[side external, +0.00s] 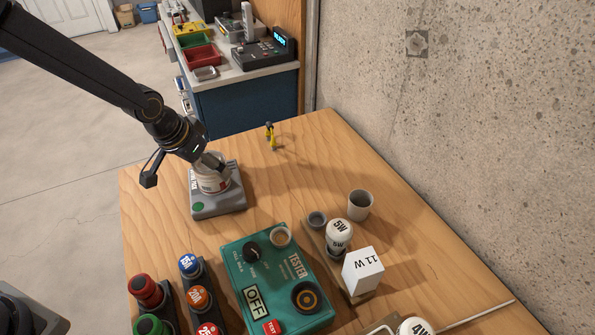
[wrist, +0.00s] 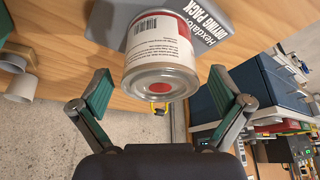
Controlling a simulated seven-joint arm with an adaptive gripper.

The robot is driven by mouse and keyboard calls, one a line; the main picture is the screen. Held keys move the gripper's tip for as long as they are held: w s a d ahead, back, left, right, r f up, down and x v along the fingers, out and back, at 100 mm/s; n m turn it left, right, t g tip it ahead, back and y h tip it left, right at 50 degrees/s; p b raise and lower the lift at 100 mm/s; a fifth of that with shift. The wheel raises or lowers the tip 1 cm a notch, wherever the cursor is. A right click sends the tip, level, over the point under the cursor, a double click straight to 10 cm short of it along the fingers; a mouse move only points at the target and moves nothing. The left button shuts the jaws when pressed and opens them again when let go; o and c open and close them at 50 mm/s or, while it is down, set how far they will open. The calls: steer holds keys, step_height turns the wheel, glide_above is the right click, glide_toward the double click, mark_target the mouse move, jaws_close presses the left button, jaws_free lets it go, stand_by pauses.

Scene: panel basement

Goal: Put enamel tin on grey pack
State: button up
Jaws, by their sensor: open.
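The enamel tin (side external: 213,178), white and red with a metal end, stands on the grey pack (side external: 220,207) at the left of the wooden table. In the wrist view the tin (wrist: 160,70) shows its barcode label and a round end with a red dot, and it overlaps the grey pack (wrist: 240,22). My gripper (side external: 203,160) is over the tin's top. In the wrist view its two fingers (wrist: 161,84) are spread on either side of the tin, with visible gaps. The tin's contact with the pack is partly hidden.
A green tester box (side external: 280,285) lies front centre, with red, blue and orange buttons to its left. A bulb (side external: 340,236), white box (side external: 363,270) and grey cup (side external: 360,204) stand right. A small yellow item (side external: 271,136) is at the back. The back right is clear.

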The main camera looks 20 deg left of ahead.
steer(key=d+v, duration=0.1)
steer(key=v, duration=0.9)
steer(key=s+a+r+n, duration=0.1)
steer(key=s+a+r, duration=0.2)
steer(key=s, duration=0.3)
steer(key=s+a+r+n+t, duration=0.1)
steer(key=s+a+r, duration=0.2)
steer(key=s, duration=0.4)
steer(key=s+a+r+y, duration=0.1)
steer(key=s+a+r, duration=0.3)
steer(key=s+a, duration=0.1)
steer(key=shift+s+n, duration=0.4)
steer(key=shift+s, duration=0.45)
